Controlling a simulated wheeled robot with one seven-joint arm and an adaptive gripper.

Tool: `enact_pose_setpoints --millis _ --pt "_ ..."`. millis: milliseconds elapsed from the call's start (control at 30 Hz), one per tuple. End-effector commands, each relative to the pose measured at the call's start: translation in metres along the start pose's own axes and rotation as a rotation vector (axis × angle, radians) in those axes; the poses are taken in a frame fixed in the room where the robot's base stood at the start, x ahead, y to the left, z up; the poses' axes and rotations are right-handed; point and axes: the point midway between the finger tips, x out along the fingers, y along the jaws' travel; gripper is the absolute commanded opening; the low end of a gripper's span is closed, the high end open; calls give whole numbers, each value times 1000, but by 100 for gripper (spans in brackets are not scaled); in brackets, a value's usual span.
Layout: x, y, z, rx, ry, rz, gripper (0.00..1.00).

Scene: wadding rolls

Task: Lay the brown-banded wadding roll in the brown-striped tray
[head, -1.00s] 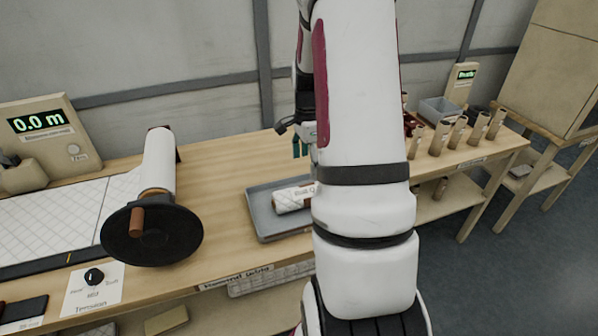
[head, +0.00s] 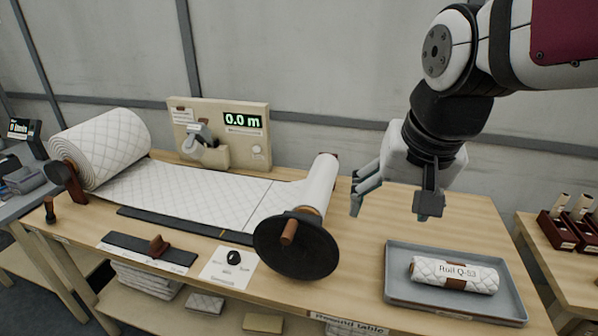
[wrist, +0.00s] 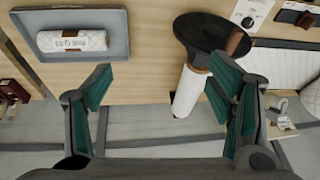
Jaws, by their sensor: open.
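A white quilted wadding roll (head: 425,272) lies on its side in a grey tray (head: 396,290) at the right of the bench. It bears a brownish band or label reading "Roll Q-53". In the wrist view the roll (wrist: 72,41) and the tray (wrist: 122,22) are at the upper left. My gripper (head: 395,203) is open and empty, above the bench behind the tray, apart from the roll. Its fingers spread wide in the wrist view (wrist: 160,88). I cannot make out a brown-striped tray in these views.
A winder with a black disc (head: 297,250) and brown handle stands left of the tray. Wadding runs to it from a large roll (head: 105,145) past a meter (head: 240,121) reading 0.0 m. Dark red holders (head: 562,232) stand on a right-hand table. Bench behind the tray is clear.

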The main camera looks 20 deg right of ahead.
Motion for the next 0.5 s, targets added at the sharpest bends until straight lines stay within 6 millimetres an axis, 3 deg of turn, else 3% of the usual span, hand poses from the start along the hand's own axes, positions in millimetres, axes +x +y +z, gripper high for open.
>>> enact_pose_setpoints --millis 100,200,333,500 --pt "-19 -13 33 -216 48 -44 75" --pt "-27 -17 53 -348 74 -66 75" --pt "-31 -19 66 -444 94 -81 75" --pt "-32 -19 70 -470 98 -84 75"
